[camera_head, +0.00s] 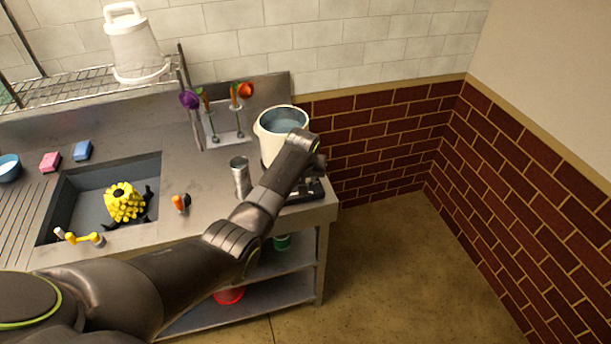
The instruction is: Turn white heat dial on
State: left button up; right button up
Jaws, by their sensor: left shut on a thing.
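A white pot (268,140) with water in it stands at the right end of the steel counter. A dark appliance (312,190) shows partly under and beside my left arm, close to the pot. The white heat dial cannot be made out; my arm covers part of this area. My left gripper (314,164) is at the far end of the arm, beside the pot's right side and above the dark appliance. Its fingers are mostly hidden by the wrist. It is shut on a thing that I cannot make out. My right gripper is not in view.
A metal cup (240,177) stands left of my forearm.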

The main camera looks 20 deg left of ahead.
pick_arm(q)
jog(key=shift+r+m, duration=0.1)
jog(key=shift+m, duration=0.2)
jog(key=shift+a+m+h+p, duration=0.1)
jog(key=shift+m+h+p, duration=0.2)
jog(key=shift+m+p, duration=0.3)
jog(key=shift+a+r+m+h+p, duration=0.1)
jog(key=shift+m+h+p, duration=0.35)
jog(key=shift+m, duration=0.25)
jog(key=shift+m+h, duration=0.25)
jog(key=shift+m, duration=0.65)
jog(key=shift+w+a+m+h, duration=0.1)
jog(key=shift+m+h, duration=0.3)
jog(key=shift+m, duration=0.5)
jog(key=m, duration=0.1)
jog(key=m+b, duration=0.1)
jog(key=m+h, duration=0.1)
jog(key=shift+a+f+m+g, duration=0.1)
jog(key=shift+f+m+g, duration=0.2)
jog(key=shift+g, duration=0.1)
jog(key=shift+w+r+m+g+h+b, duration=0.15)
jog(key=shift+m+g+h+b, duration=0.35)
jog(key=shift+m+b, duration=1)
